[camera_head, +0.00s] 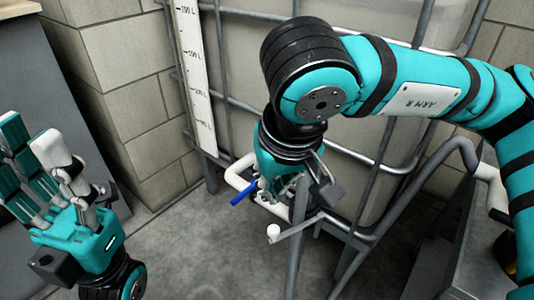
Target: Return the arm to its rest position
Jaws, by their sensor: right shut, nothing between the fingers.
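My right arm comes in from the right, bends at a black joint at the top middle and points down. Its teal and grey right gripper (291,190) is shut and empty, in front of a caged tank (395,150) and close to a white pipe (240,172) with a blue handle (243,193). Whether it touches the pipe cannot be told. My left gripper (40,165) is at the left edge, fingers pointing up and spread apart, with nothing seen between them. The pipe's middle is partly hidden behind the right gripper.
Grey metal tubes (345,265) stand below and right of the right gripper. A white level scale (194,75) runs down the tank's left side. A block wall (135,80) is behind. A dark cabinet (40,70) stands at far left. Concrete floor (190,260) is clear between the arms.

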